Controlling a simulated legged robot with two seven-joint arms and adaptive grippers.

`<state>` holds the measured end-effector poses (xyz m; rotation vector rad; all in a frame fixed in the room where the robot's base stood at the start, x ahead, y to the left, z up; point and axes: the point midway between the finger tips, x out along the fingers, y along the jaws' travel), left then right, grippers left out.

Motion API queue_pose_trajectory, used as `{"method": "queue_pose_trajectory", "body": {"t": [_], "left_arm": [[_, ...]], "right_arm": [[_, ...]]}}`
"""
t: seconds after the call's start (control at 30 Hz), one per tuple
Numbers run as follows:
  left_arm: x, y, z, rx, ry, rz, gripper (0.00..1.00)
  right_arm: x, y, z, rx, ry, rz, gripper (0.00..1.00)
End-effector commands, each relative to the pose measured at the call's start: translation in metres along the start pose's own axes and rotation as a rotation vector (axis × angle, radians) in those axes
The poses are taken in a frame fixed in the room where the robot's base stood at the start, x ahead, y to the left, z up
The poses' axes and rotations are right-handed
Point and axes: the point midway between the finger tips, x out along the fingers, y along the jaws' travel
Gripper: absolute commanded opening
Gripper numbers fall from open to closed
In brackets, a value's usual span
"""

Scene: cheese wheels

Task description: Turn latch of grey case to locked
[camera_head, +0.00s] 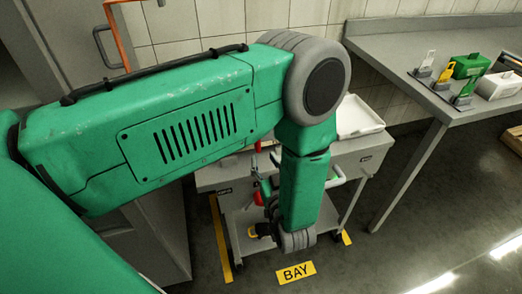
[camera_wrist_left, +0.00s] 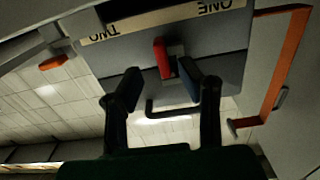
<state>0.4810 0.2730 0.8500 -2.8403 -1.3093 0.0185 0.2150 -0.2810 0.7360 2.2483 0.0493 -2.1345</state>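In the left wrist view a grey panel (camera_wrist_left: 225,60), which looks like the grey case, fills the upper middle. A pale strip on it reads ONE and TWO upside down. A short red lever (camera_wrist_left: 162,57), apparently the latch, stands out from the panel. My left gripper (camera_wrist_left: 159,71) is open, with its two dark fingers on either side of the lever and gaps visible. In the head view my green left arm reaches over the trolley and bends down; its fingers are largely hidden. I cannot read the latch's marked position. My right gripper is not in view.
In the head view a grey trolley (camera_head: 345,154) with a white tray (camera_head: 358,117) stands below my arm. A grey bench (camera_head: 399,49) at right holds a green box (camera_head: 467,66) and small items. An orange frame (camera_wrist_left: 283,67) lies right of the panel in the wrist view.

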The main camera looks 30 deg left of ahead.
Motion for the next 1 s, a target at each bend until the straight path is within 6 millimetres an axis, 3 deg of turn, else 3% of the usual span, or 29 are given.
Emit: {"method": "queue_pose_trajectory", "body": {"t": [0.2, 0.4, 1.0], "left_arm": [[-0.045, 0.001, 0.002, 0.003, -0.003, 0.003, 0.33], [-0.066, 0.001, 0.002, 0.002, -0.004, 0.001, 0.33], [-0.068, 0.001, 0.003, 0.003, -0.006, 0.005, 0.33]], "right_arm": [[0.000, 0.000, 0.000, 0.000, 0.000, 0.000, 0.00], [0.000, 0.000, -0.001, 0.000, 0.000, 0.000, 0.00], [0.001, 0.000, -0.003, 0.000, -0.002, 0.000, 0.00]]}}
